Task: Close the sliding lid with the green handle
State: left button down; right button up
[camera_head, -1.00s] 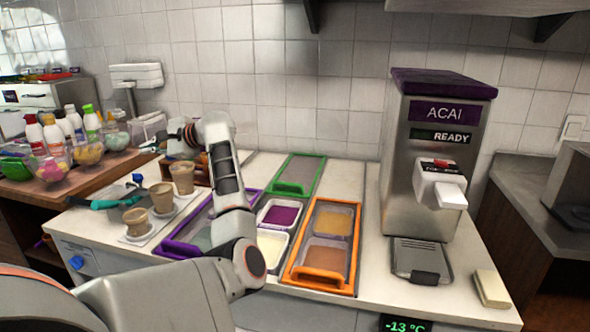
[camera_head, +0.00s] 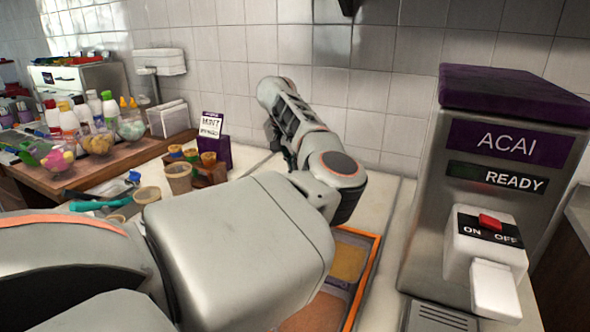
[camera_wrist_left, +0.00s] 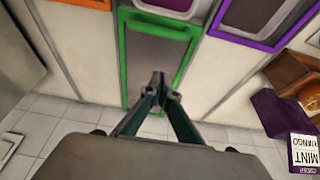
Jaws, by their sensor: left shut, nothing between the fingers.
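The sliding lid (camera_wrist_left: 155,60) shows in the left wrist view as a dark grey panel in a green frame. Its green handle (camera_wrist_left: 160,18) is the bar at the panel's top end in that view. My left gripper (camera_wrist_left: 158,80) is shut and empty, its fingertips over the grey panel, apart from the handle bar; I cannot tell if they touch the panel. In the head view the left gripper (camera_head: 275,138) is partly seen at the back of the counter, and my arm hides the green lid. My right gripper is not in view.
The orange-framed bin (camera_head: 350,262) lies right of my arm, before the acai machine (camera_head: 505,150). A mint sign (camera_head: 211,125) and cups (camera_head: 178,176) stand left. The tiled wall (camera_head: 380,90) is close behind the gripper.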

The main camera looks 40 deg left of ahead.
pick_arm(q)
jog(key=x, duration=0.6)
jog(key=shift+a+f, duration=0.1)
jog(key=shift+f, duration=0.15)
jog(key=shift+w+f, duration=0.1)
jog(key=shift+f, duration=0.55)
jog(key=shift+s, duration=0.4)
jog(key=shift+s+d+f+p, duration=0.1)
jog(key=shift+s+d+p, duration=0.2)
jog(key=shift+s, duration=0.2)
jog(key=shift+s+d+f+p, duration=0.1)
jog(key=shift+s+d+p, duration=0.15)
jog(key=shift+s, duration=0.25)
jog(key=shift+s+f, duration=0.15)
jog(key=shift+s, duration=0.05)
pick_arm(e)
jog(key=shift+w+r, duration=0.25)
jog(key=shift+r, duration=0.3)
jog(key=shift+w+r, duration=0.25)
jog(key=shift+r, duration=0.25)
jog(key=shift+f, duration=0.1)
pick_arm(q)
jog(key=shift+s+f, duration=0.1)
jog(key=shift+s, duration=0.05)
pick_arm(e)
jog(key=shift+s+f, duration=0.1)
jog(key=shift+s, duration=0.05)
